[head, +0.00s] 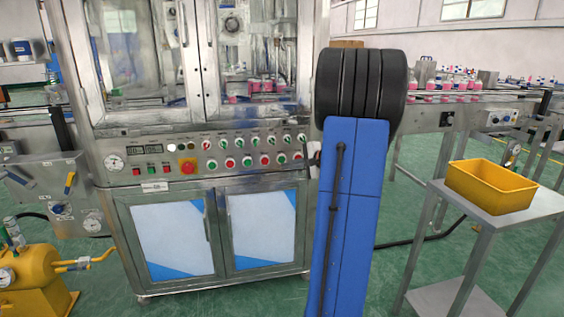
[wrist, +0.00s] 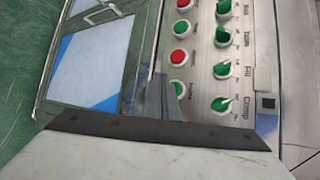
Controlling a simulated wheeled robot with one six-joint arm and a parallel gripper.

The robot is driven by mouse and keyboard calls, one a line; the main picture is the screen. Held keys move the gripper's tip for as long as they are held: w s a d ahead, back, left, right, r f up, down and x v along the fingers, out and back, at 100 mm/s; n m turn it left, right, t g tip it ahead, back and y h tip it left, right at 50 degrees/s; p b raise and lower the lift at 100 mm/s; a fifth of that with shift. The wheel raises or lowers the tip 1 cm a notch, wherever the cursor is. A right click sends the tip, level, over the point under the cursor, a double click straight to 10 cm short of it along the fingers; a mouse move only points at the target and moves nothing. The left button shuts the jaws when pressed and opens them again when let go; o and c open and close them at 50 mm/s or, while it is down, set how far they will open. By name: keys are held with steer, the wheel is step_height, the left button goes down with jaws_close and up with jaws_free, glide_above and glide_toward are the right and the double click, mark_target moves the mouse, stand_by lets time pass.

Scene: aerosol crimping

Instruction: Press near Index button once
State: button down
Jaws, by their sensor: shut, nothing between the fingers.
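In the wrist view the control panel is turned on its side. A green button (wrist: 177,87) with a small label that seems to read Index is partly hidden behind the grey tip of my gripper (wrist: 158,100). The tip overlaps the button's edge; I cannot tell whether they touch. My gripper is shut and empty. In the head view my gripper (head: 314,156) shows as a small part at the panel's right end, mostly behind my blue arm. I cannot pick out the Index button there.
The machine's control panel (head: 150,158) carries rows of red and green buttons, knobs and a larger red button (head: 187,167). A red button (wrist: 180,57) and the Crimp knob (wrist: 222,104) lie close to my gripper. A yellow bin (head: 490,186) stands on a side table (head: 530,212).

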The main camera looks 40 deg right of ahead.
steer(key=shift+w+d, duration=0.35)
steer(key=shift+w, duration=0.2)
steer(key=shift+w+d, duration=0.3)
steer(key=shift+w, duration=0.25)
steer(key=shift+w+d, duration=0.1)
stand_by(1.3)
steer(key=shift+w+d, duration=0.15)
steer(key=shift+w, duration=0.1)
steer(key=shift+w+d, duration=0.2)
steer(key=shift+w, duration=0.1)
stand_by(0.9)
steer(key=shift+s+a, duration=0.1)
steer(key=shift+s, duration=0.05)
steer(key=shift+s+a, duration=0.35)
steer(key=shift+s, duration=0.2)
stand_by(0.4)
steer(key=s+a, duration=0.1)
steer(key=s, duration=0.1)
steer(key=s+a, duration=0.1)
steer(key=s, duration=0.1)
steer(key=shift+s+a, duration=0.1)
steer(key=shift+a, duration=0.2)
